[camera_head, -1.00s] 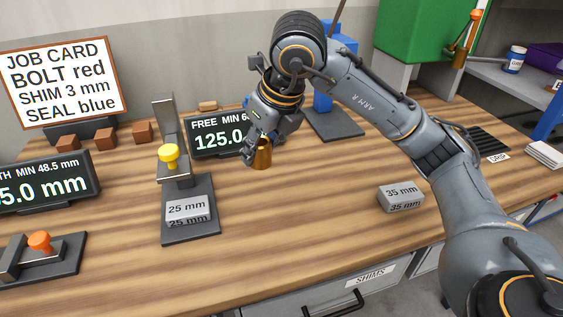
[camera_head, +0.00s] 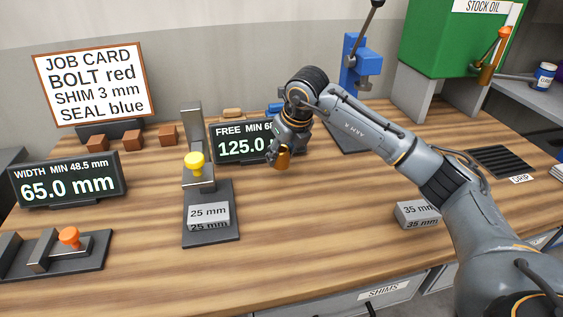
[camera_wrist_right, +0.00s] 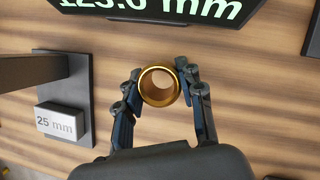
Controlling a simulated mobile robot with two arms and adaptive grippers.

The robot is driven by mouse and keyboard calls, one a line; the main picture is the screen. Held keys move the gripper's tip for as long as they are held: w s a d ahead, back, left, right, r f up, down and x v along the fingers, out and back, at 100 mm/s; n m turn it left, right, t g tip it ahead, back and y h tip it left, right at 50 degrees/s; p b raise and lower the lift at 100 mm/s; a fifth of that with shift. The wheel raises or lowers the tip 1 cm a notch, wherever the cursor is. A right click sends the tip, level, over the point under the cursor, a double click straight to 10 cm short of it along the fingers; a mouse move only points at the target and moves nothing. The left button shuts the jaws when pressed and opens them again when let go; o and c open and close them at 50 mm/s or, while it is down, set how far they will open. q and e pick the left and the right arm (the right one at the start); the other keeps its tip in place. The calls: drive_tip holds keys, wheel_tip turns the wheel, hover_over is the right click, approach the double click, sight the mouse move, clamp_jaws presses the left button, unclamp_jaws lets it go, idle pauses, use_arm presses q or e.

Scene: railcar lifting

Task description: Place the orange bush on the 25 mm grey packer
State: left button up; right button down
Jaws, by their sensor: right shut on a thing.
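The orange bush (camera_head: 284,158) is a short, hollow orange-gold ring, held upright above the bench. My right gripper (camera_head: 277,154) is shut on it; in the right wrist view the bush (camera_wrist_right: 159,86) sits between the two fingers (camera_wrist_right: 160,95). The 25 mm grey packer (camera_head: 209,216) is a light grey block on a dark base plate, to the left of and nearer than the bush in the head view. It also shows in the right wrist view (camera_wrist_right: 61,122) at the left. Its top is bare. My left gripper is in neither view.
The gauge with a yellow knob (camera_head: 195,163) rises behind the packer. The FREE display (camera_head: 240,141) stands behind my right gripper. A 35 mm packer (camera_head: 416,214) lies to the right. Bench between the two packers is clear. The WIDTH display (camera_head: 66,180) is at left.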

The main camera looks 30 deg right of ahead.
sight(281, 164)
drive_tip(key=f, duration=0.1)
drive_tip(key=f+p, duration=0.1)
drive_tip(key=f, duration=0.1)
drive_tip(key=shift+w+d, duration=0.15)
drive_tip(key=shift+w, duration=0.15)
drive_tip(key=shift+f, duration=0.45)
drive_tip(key=shift+f, duration=0.1)
drive_tip(key=c, duration=0.8)
unclamp_jaws()
drive_tip(key=shift+c, duration=0.2)
